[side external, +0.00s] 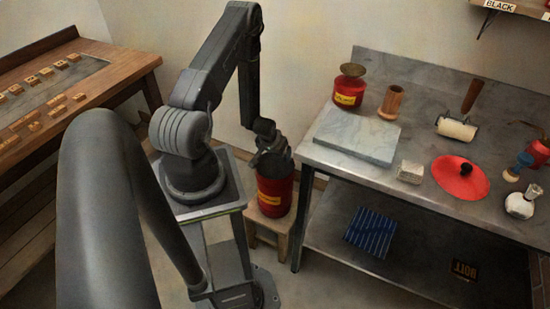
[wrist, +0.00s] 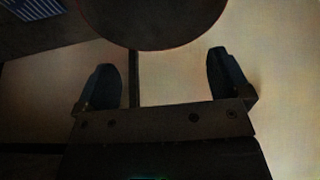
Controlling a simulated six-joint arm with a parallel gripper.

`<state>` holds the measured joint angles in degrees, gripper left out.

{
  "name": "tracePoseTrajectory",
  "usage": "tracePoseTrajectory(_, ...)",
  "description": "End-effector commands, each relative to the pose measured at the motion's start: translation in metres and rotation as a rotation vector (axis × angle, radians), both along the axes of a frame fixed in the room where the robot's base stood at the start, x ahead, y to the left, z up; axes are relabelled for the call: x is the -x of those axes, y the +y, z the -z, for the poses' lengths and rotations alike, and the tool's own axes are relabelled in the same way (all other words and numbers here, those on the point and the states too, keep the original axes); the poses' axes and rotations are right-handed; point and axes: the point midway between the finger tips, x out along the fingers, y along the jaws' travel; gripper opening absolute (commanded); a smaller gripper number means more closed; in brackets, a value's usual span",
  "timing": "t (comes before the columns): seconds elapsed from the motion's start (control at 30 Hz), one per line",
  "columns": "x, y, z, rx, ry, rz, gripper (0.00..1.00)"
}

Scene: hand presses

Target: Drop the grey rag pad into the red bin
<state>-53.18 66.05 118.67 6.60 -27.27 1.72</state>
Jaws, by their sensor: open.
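The red bin (side external: 275,196), a round can with a yellow label, stands on a small wooden stool beside the bench. My gripper (side external: 273,152) is low over its top and hides the bin's mouth in the side view. In the wrist view my gripper (wrist: 162,75) has its two fingers wide apart with nothing between them. A large dark round shape (wrist: 150,40) fills the top of that view, seemingly the bin. A small pale grey pad (side external: 409,171) lies on the bench in front of the stone slab, apart from my gripper; it looks like the rag pad. The bin's inside cannot be made out.
The metal bench holds a grey slab (side external: 358,135), a red can with a brass dish (side external: 349,90), a wooden cup (side external: 391,101), a roller (side external: 456,129) and a red disc (side external: 460,180). A blue striped item (side external: 371,232) lies on the lower shelf.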

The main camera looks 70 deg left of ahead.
Motion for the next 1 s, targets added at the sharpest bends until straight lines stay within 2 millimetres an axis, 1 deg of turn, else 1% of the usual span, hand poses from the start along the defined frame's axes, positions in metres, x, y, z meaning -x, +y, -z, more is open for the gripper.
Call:
tracePoseTrajectory(0.03,0.000,0.000,-0.005,-0.001,-0.001,0.000,0.95)
tracePoseTrajectory(0.13,0.000,-0.001,-0.009,0.001,0.001,0.000,0.95)
tracePoseTrajectory(0.5,0.000,0.000,-0.009,0.002,0.001,-0.001,0.95)
tracePoseTrajectory(0.57,-0.002,0.000,-0.014,0.005,-0.001,-0.009,0.95)
tracePoseTrajectory(0.6,-0.004,0.001,-0.019,0.009,-0.002,-0.020,0.95)
tracePoseTrajectory(0.67,-0.009,0.001,-0.032,0.025,-0.005,-0.051,0.95)
tracePoseTrajectory(0.77,-0.020,-0.002,-0.067,0.067,-0.009,-0.135,0.95)
tracePoseTrajectory(0.8,-0.024,-0.005,-0.084,0.087,-0.010,-0.178,0.95)
tracePoseTrajectory(0.87,-0.029,-0.012,-0.110,0.121,-0.010,-0.249,0.95)
tracePoseTrajectory(0.9,-0.030,-0.017,-0.127,0.142,-0.009,-0.297,0.95)
tracePoseTrajectory(1.0,-0.032,-0.033,-0.167,0.191,-0.003,-0.412,0.95)
